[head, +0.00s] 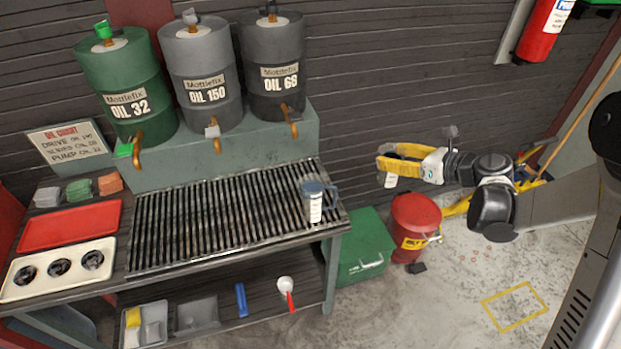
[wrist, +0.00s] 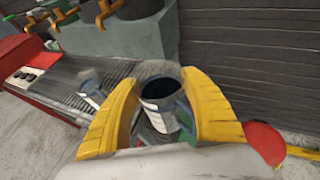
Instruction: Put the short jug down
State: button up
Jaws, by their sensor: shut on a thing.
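My gripper (head: 388,160), with yellow fingers, is raised in the air to the right of the bench. It is shut on a grey-blue jug with a white label, which I take as the short jug (wrist: 158,106). The wrist view shows this jug between both fingers, its dark open mouth toward the camera. In the head view the fingers hide most of it, and its label (head: 390,181) shows below them. A second jug (head: 317,201), with a blue rim and handle, stands on the right end of the slatted grate (head: 215,218). It also shows in the wrist view (wrist: 91,90).
Three oil drums with taps stand behind the grate, including the dark OIL 68 drum (head: 273,60). A red tray (head: 70,226) lies at the left. A green box (head: 362,250) and red bin (head: 415,222) stand on the floor. The grate's middle is clear.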

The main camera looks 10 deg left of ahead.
jog(key=shift+w+a+f+n+g+y+b, duration=0.35)
jog(key=shift+a+f+n+g+b, duration=0.9)
jog(key=shift+a, duration=3.2)
jog(key=shift+w+a+f+n+g+y+b, duration=0.1)
jog(key=shift+a+f+n+g+y+b, duration=0.55)
jog(key=shift+a+f, duration=2.5)
jog(key=shift+w+a+f+n+g+y+b, duration=0.25)
jog(key=shift+a+n+g+b, duration=0.7)
jog(key=shift+a, duration=4.75)
jog(key=shift+f, duration=0.2)
jog(key=o, duration=1.4)
jog(key=shift+r, duration=0.1)
